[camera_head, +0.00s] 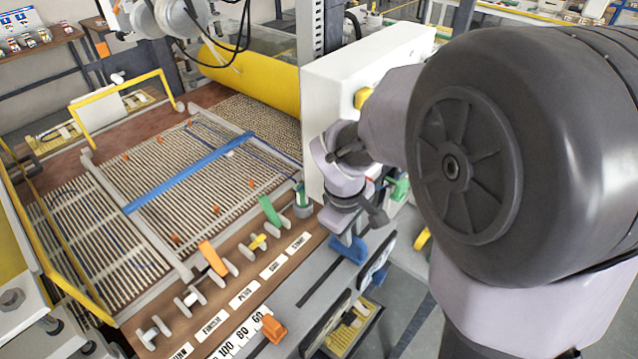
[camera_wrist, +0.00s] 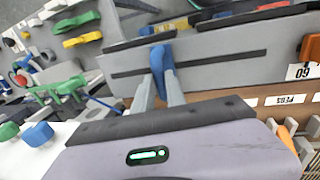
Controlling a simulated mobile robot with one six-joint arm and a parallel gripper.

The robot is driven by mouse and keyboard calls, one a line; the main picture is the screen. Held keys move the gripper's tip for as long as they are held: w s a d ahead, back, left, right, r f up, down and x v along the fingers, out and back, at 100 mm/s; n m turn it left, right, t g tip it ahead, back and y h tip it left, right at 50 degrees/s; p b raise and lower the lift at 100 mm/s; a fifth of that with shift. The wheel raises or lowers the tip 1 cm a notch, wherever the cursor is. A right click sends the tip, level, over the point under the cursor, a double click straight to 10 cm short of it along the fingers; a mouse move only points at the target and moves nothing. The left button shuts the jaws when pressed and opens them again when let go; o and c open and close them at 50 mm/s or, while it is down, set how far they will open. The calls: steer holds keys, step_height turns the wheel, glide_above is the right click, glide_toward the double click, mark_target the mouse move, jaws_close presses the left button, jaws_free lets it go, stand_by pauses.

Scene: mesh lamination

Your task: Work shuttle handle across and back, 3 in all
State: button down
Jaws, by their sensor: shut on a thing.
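A blue bar (camera_head: 190,172) lies slantwise across the mesh (camera_head: 150,195) on the machine bed.
A wooden strip with labels holds an orange lever (camera_head: 213,258), a yellow one (camera_head: 257,242) and a green one (camera_head: 269,211). An orange slider (camera_head: 273,328) sits by a number scale. A white housing (camera_head: 350,85) stands close behind my wrist. A yellow roll (camera_head: 250,78) lies at the back.

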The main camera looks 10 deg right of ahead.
steer(key=shift+w+d, duration=0.15)
steer(key=c, duration=1.4)
jaws_free()
steer(key=shift+o, duration=0.2)
steer(key=shift+r, duration=0.1)
step_height(320, 180, up, 17)
steer(key=s+a+p, duration=0.2)
steer(key=a+p, duration=0.1)
steer(key=p, duration=0.2)
